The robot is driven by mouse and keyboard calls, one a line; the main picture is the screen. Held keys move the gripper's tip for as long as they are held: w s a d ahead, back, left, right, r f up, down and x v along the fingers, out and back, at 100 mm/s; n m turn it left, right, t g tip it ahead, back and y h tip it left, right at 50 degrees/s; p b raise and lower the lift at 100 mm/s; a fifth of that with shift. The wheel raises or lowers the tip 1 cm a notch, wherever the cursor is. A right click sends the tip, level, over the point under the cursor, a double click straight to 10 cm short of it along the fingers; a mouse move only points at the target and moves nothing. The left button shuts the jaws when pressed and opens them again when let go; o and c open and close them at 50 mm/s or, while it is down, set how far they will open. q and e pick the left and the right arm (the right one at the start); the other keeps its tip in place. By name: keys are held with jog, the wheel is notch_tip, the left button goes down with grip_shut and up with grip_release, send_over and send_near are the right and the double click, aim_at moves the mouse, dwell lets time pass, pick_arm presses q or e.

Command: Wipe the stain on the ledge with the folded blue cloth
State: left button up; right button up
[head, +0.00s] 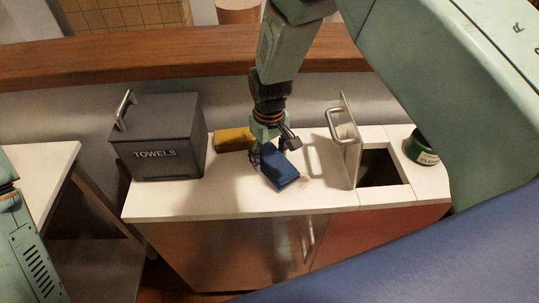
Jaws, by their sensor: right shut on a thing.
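The folded blue cloth (280,171) is on the white ledge (235,201), near the middle of the head view. My right gripper (268,150) comes down from above and is shut on the cloth at its upper left end. The cloth appears to rest on the ledge surface. A small faint brownish mark (304,182), which looks like the stain, shows just off the cloth's right end. The cloth may hide more of it. My left gripper is out of view; only part of my left arm shows at the left edge.
A dark box marked TOWELS (160,135) stands at the left. At the right, a raised lid with a handle (348,145) stands by a square opening (382,168). A green container (424,149) sits beyond it.

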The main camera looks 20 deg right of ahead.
jog(key=shift+r+p, duration=1.85)
jog(key=shift+r, duration=0.65)
notch_tip(320, 180, up, 3)
jog(key=p, duration=0.3)
jog(key=shift+w+f, duration=0.1)
